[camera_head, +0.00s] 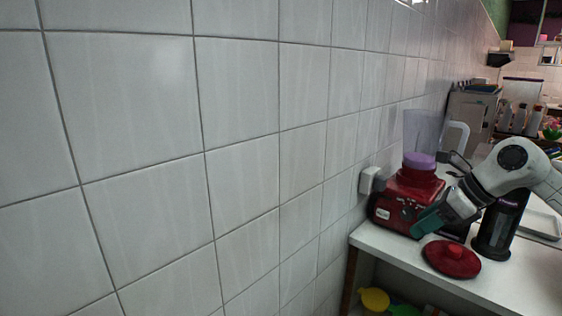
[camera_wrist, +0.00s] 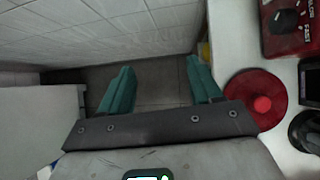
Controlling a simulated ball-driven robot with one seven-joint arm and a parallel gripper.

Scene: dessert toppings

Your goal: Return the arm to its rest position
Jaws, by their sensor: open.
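My gripper shows in the wrist view (camera_wrist: 160,88) with its two teal fingers wide apart and nothing between them. Beneath it are the grey floor and the tiled wall's base. In the head view my gripper (camera_head: 428,222) is in front of the red blender base (camera_head: 384,208), left of the white arm. I cannot tell from that view whether it touches the blender.
A white counter (camera_head: 500,290) holds the blender with its clear jar (camera_head: 421,135), a red lid (camera_head: 452,259) and a black cylindrical appliance (camera_head: 499,228). A tiled wall (camera_head: 150,130) fills the left. Yellow and green items sit below the counter.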

